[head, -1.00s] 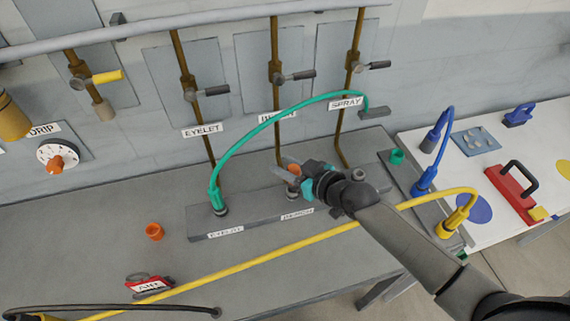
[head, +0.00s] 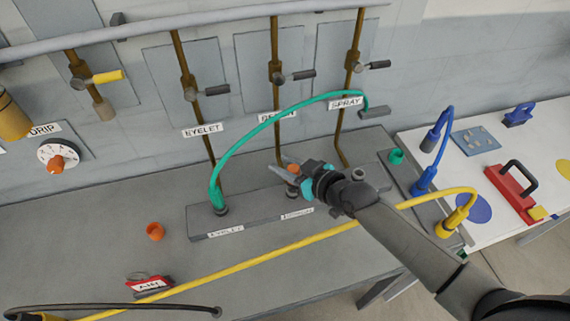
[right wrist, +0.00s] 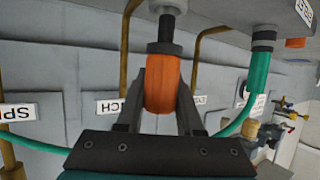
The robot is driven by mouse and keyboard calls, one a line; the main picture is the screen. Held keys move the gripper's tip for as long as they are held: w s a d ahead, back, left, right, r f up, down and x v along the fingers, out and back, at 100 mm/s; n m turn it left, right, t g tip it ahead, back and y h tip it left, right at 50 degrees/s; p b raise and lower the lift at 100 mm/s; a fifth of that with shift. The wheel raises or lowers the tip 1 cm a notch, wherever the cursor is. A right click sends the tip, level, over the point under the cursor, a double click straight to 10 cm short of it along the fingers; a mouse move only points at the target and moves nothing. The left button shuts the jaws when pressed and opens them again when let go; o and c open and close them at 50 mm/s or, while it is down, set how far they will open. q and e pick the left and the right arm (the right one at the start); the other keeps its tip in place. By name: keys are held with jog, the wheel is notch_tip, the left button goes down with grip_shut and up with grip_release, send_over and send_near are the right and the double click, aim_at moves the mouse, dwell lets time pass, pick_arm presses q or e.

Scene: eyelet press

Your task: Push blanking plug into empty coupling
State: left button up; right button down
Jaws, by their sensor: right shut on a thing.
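My right gripper (head: 291,168) is shut on the orange blanking plug (right wrist: 162,85), above the middle of the grey manifold block (head: 255,218). In the right wrist view the plug sits between both fingers, with a dark stem or collar beyond it. The middle coupling (head: 292,190) is directly under the plug; how far the plug is in, I cannot tell. The left coupling (head: 220,209) carries the green hose (head: 245,138). Another grey coupling (head: 358,175) shows to the right, partly hidden by my arm. My left gripper is out of view.
An orange cap (head: 155,231) and red AIR tag (head: 149,284) lie on the grey bench. The yellow hose (head: 265,258) crosses in front of the manifold. Brown pipes with valves (head: 278,77) rise behind. A red case (head: 510,188) stands on the white table at right.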

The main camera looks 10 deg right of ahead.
jog(key=shift+f+b, duration=1.05)
jog(key=shift+f, duration=0.3)
dwell(0.4)
jog(key=shift+c, duration=2.3)
grip_release()
jog(key=shift+r, duration=0.1)
notch_tip(320, 180, up, 5)
jog(key=p, duration=0.5)
jog(key=shift+s, duration=0.1)
